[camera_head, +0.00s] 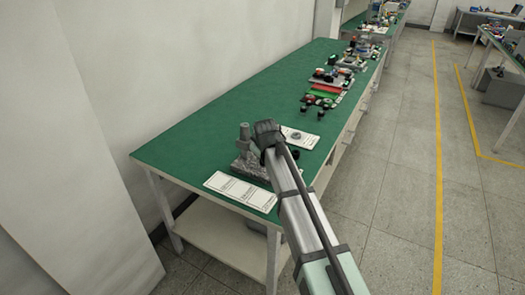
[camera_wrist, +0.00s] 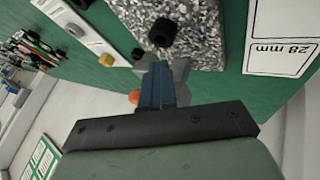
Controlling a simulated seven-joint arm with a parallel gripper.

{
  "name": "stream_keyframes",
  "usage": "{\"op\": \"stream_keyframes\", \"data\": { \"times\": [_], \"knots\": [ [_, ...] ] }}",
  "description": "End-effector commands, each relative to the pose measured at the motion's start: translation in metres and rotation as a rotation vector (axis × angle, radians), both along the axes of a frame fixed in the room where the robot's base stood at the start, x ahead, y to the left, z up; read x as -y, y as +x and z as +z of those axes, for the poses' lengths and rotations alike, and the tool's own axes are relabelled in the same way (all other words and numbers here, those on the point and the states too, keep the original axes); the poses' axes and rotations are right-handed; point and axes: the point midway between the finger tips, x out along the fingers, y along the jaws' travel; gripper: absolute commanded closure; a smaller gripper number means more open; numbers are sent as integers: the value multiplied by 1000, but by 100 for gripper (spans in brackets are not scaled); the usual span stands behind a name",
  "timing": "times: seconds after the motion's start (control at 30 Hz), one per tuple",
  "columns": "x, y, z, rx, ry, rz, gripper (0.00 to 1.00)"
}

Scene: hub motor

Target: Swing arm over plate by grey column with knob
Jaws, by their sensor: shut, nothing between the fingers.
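The grey column (camera_head: 243,137) stands upright on a speckled grey plate (camera_head: 246,168) near the front end of the green table. The plate also shows in the wrist view (camera_wrist: 206,40), with a black knob (camera_wrist: 162,33) over it. A smaller dark knob (camera_wrist: 138,53) is at its left edge. My gripper (camera_wrist: 157,68) has its blue fingers together and empty, their tips just below the black knob in the picture. A grey piece (camera_wrist: 181,68) shows partly behind the fingers. I cannot tell whether they touch it. In the head view my wrist hides the fingers and the swing arm.
A printed white card (camera_head: 240,190) lies in front of the plate, and another card (camera_head: 298,137) lies behind it to the right. Several coloured parts (camera_head: 330,80) stand along the table's far right side. The table's left and middle surface (camera_head: 240,95) is clear.

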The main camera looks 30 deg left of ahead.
Motion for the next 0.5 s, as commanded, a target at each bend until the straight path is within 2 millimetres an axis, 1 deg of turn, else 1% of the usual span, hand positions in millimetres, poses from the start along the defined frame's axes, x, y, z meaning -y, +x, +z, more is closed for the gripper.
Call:
{"op": "stream_keyframes", "data": {
  "times": [0.07, 0.17, 0.27, 0.4, 0.5],
  "knots": [
    [1, 0, 0, 3, -2, -3, 100],
    [2, -7, 0, 2, -2, -1, 100],
    [2, -21, 0, 2, 0, -1, 100],
    [3, -47, 1, 1, 0, 2, 100],
    [11, -53, 20, 2, 2, 0, 100]
  ]
}}
